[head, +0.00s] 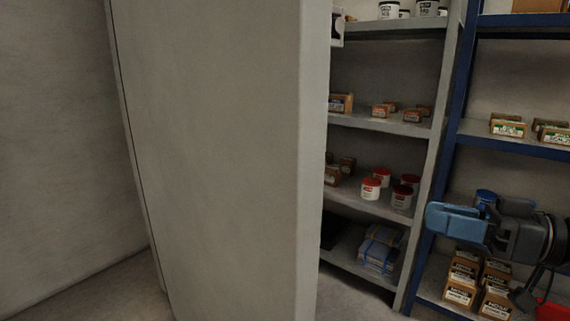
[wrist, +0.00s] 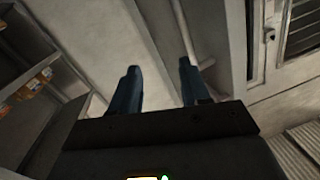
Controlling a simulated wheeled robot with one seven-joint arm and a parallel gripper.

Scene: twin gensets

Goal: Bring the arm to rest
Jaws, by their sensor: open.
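My gripper (head: 458,222) shows at the right edge of the head view, in front of the blue shelf unit, with its blue fingers pointing left. In the wrist view my gripper (wrist: 158,84) has its two blue fingers apart, with nothing between them. The part of my arm behind the wrist runs out of the head view on the right.
A pale wall or panel (head: 220,150) fills the middle of the head view. Right of it stand a grey shelf (head: 385,124) with tubs and boxes, and a blue shelf (head: 515,146) with boxes. A grey cabinet (wrist: 292,80) shows in the wrist view.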

